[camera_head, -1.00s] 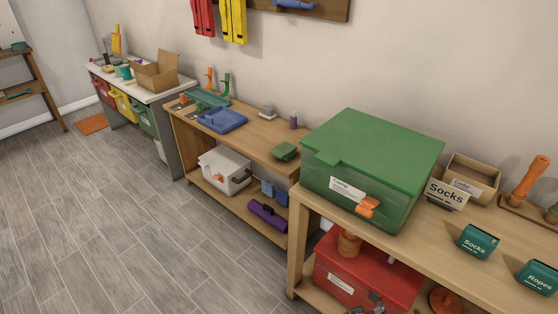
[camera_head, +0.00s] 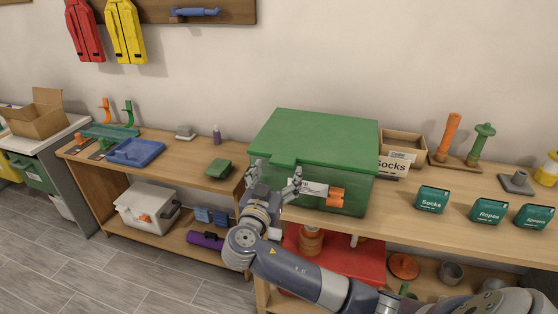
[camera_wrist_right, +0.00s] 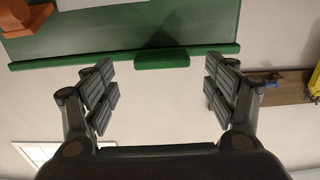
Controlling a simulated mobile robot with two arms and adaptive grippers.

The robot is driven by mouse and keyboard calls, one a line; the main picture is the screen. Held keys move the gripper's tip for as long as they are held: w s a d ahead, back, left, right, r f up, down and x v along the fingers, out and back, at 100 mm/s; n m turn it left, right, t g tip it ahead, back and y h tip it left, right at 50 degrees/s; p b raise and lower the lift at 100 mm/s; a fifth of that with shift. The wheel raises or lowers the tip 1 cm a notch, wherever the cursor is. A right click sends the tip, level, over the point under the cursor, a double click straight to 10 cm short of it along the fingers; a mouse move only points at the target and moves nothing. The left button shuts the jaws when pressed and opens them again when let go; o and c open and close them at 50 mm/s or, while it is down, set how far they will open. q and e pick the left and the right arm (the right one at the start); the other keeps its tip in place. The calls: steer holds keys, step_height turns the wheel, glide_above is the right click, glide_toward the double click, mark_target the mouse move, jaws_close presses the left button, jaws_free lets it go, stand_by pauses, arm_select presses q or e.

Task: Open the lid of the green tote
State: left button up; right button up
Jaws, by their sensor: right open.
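The green tote (camera_head: 360,199) stands on the wooden table with its flat green lid (camera_head: 320,133) down on it. A white label and an orange latch (camera_head: 337,197) are on its front; my gripper partly covers the label. My right gripper (camera_head: 274,178) is open and empty in front of the tote's front left, near the lid's front tab. In the right wrist view, the lid's rim and tab (camera_wrist_right: 162,58) lie beyond and between the open fingers (camera_wrist_right: 160,90), apart from them. My left gripper is out of view.
A red container (camera_head: 350,262) is on the shelf below. A small green box (camera_head: 219,169) lies on the lower bench at left.

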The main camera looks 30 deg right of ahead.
mark_target(281, 163)
steer(key=p+x, duration=0.1)
steer(key=x, duration=0.4)
steer(key=shift+w+d, duration=0.25)
steer(key=shift+w, duration=0.1)
steer(key=shift+a+r, duration=0.1)
steer(key=c, duration=1.5)
steer(key=shift+r, duration=0.1)
